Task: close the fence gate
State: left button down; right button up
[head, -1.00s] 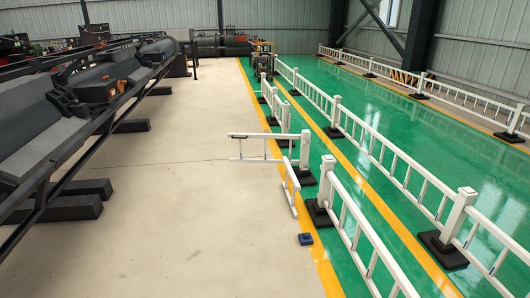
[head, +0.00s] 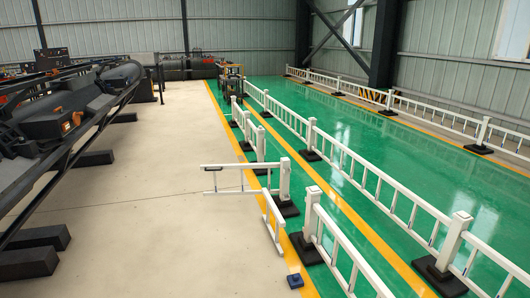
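The white fence gate stands open in the head view. One leaf (head: 235,166) sticks out to the left from a white post (head: 285,178), over the beige floor, with a small dark handle-like part near its free end. A second white leaf (head: 273,222) stands at an angle beside the yellow line, in front of that post. The opening lies between this post and the nearer white post (head: 312,210); both stand on black bases. Neither of my grippers is in view.
A small blue block (head: 295,281) lies on the floor near the yellow line. White fence (head: 375,180) runs along the green walkway (head: 340,120). Dark machinery (head: 70,120) fills the left side. The beige floor (head: 140,210) between is clear.

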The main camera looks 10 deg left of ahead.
aim_at(214, 168)
jog(key=i+j+u, duration=0.3)
jog(key=i, duration=0.25)
jog(key=i+j+u, duration=0.35)
jog(key=i, duration=0.25)
jog(key=i+u, duration=0.3)
jog(key=i, duration=0.3)
jog(key=i+z, duration=0.1)
jog(key=i, duration=0.95)
jog(key=i+j, duration=0.2)
jog(key=i, duration=0.85)
jog(key=i+l+z, duration=0.05)
